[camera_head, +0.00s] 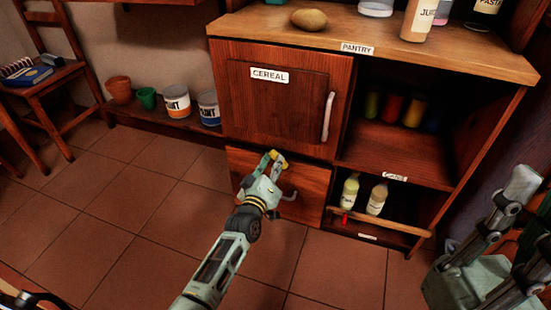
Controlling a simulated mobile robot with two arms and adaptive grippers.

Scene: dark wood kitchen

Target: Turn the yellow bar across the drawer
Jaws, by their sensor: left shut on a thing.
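The yellow bar (281,158) shows only as small yellow patches at the top front of the drawer (308,182), below the cereal cabinet door. My left gripper (274,162) reaches in from below and is shut on the bar; its fingers hide most of it. How the bar is angled cannot be told clearly. The drawer looks closed, and its grey handle (289,195) shows just right of my gripper.
The cereal door (275,105) with a long pale handle (328,117) is shut above. On the right are an open shelf with several jars and a low rack with two bottles (350,190) (377,198). Paint cans (177,104) and pots stand left. The tiled floor at left is clear.

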